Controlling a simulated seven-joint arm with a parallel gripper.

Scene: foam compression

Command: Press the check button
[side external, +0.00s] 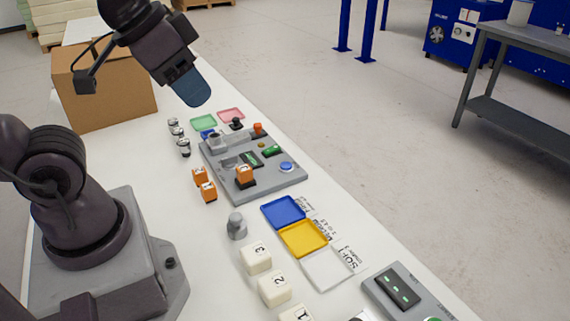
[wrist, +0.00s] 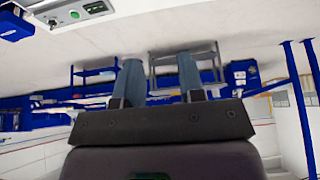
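My gripper (side external: 192,88) is high above the far end of the white table, clear of everything on it. In the wrist view its two blue-grey fingers (wrist: 160,75) are apart with nothing between them. A grey box with a dark display and a green button (side external: 433,319) is cut off at the bottom right of the side view. A grey panel (side external: 215,170) carries a blue button (side external: 286,167), green displays and orange parts. I cannot read which button is the check button. A panel with a green button (wrist: 94,8) shows at the wrist view's top left.
White numbered blocks (side external: 256,258), a grey weight-like knob (side external: 237,226) and blue, yellow and white trays (side external: 303,238) lie nearer. Orange blocks (side external: 207,191) sit left of the panel. Silver cylinders (side external: 183,147) and a cardboard box (side external: 104,92) stand at the far left.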

